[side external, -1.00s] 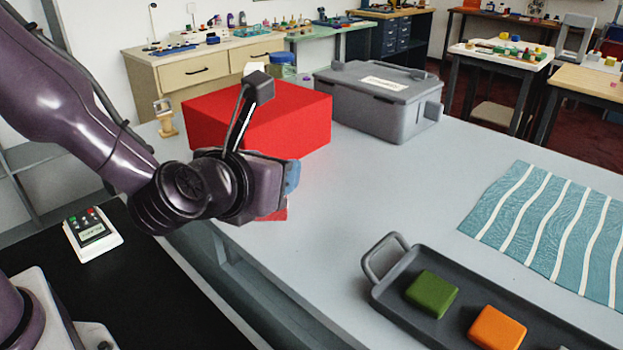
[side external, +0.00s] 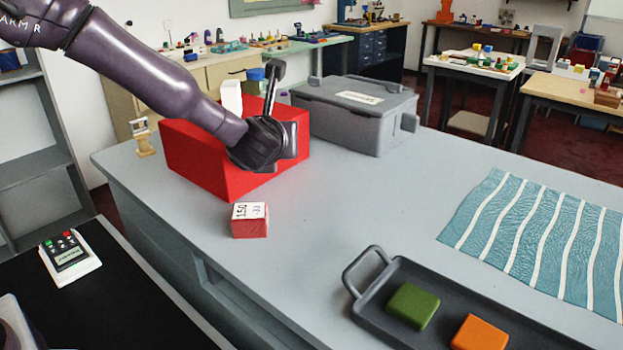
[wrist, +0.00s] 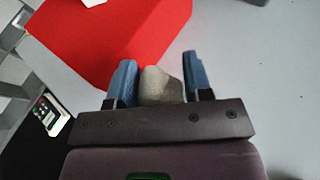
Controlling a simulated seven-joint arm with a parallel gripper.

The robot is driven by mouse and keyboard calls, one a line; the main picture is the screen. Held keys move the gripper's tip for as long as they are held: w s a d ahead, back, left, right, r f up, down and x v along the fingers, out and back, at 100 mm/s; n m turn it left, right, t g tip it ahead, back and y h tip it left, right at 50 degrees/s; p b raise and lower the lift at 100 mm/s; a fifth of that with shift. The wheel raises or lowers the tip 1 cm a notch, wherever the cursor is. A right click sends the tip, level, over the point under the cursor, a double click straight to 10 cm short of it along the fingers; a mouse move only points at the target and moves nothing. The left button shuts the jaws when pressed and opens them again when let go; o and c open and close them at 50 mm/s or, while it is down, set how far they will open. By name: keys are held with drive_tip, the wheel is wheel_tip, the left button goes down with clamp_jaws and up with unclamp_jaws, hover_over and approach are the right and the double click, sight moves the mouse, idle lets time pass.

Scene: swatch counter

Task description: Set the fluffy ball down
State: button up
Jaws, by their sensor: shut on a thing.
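In the wrist view, a rounded grey-beige thing, seemingly the fluffy ball (wrist: 161,86), sits between the two blue fingers of my gripper (wrist: 159,80). The gripper is shut on it, and its surface texture is too blurred to make out. In the side view my wrist is in front of the right part of a large red box (side external: 207,160); the fingers and the ball are hidden there. The wrist view shows the red box (wrist: 120,30) just beyond the fingertips, with pale grey counter to the right.
A small red box with a white labelled top (side external: 250,219) stands on the grey counter (side external: 340,200). A grey lidded case (side external: 355,115) is behind. A dark tray (side external: 375,305) holds green and orange blocks. A striped teal cloth (side external: 540,235) lies right. The counter's middle is clear.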

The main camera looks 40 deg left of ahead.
sight(312, 188)
drive_tip(key=w, duration=0.1)
drive_tip(key=w+f, duration=0.1)
drive_tip(key=w, duration=0.1)
drive_tip(key=w+f, duration=0.1)
drive_tip(key=shift+w+d+f, duration=0.1)
drive_tip(key=shift+w+d, duration=0.05)
drive_tip(key=shift+w, duration=0.15)
drive_tip(key=w+f, duration=0.1)
drive_tip(key=f, duration=0.1)
drive_tip(key=w+f, duration=0.1)
drive_tip(key=w, duration=0.1)
drive_tip(key=w+f, duration=0.2)
drive_tip(key=shift+d+f, duration=0.25)
drive_tip(key=shift+f, duration=1.7)
drive_tip(key=shift+f, duration=0.15)
drive_tip(key=o, duration=0.9)
